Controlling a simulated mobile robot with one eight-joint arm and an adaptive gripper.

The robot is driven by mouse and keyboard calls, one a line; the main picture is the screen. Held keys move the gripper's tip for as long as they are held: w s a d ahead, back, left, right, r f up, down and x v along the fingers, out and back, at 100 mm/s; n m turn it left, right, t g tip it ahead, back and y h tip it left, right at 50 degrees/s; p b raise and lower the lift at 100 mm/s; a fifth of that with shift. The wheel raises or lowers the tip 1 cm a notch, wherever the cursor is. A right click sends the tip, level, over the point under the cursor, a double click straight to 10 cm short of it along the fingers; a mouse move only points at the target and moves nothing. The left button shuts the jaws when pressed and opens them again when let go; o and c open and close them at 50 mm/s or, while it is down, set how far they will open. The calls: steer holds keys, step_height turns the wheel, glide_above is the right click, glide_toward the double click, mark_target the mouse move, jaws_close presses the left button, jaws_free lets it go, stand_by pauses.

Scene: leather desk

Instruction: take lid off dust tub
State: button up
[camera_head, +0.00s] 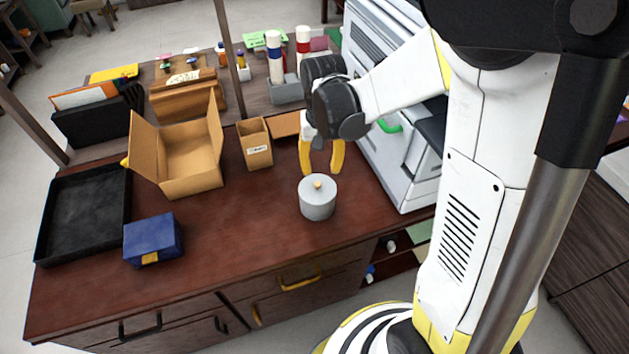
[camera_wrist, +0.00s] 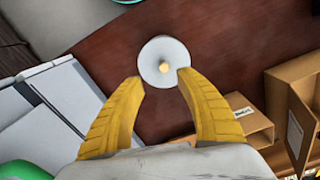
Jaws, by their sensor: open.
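The dust tub (camera_head: 317,205) is a small light grey cylinder standing upright on the brown desk. Its round lid (camera_head: 318,186) is on top, with a small yellow-orange knob in the middle. In the wrist view the lid (camera_wrist: 164,61) shows from above, with its knob (camera_wrist: 164,67) near the centre. My gripper (camera_head: 320,171) has yellow fingers, is open and empty, and hangs just above and behind the tub in the head view. In the wrist view the fingertips of my gripper (camera_wrist: 161,77) are spread at either side of the lid's near edge. No contact with the knob shows.
A small cardboard box (camera_head: 255,147) and a larger open carton (camera_head: 188,160) stand left of the tub. A blue box (camera_head: 152,240) and a black tray (camera_head: 88,208) lie farther left. A white cabinet (camera_head: 402,160) stands close on the right. The desk in front of the tub is clear.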

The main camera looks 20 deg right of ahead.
mark_target(317, 183)
steer(key=f+b, duration=0.1)
steer(key=f, duration=0.1)
steer(key=f+b, duration=0.1)
steer(key=f, duration=0.2)
steer(key=f+b, duration=0.1)
steer(key=f, duration=0.1)
steer(key=shift+w+a+f, duration=0.2)
steer(key=shift+w+a, duration=0.05)
steer(key=shift+a, duration=0.1)
steer(key=shift+r, duration=0.1)
jaws_close()
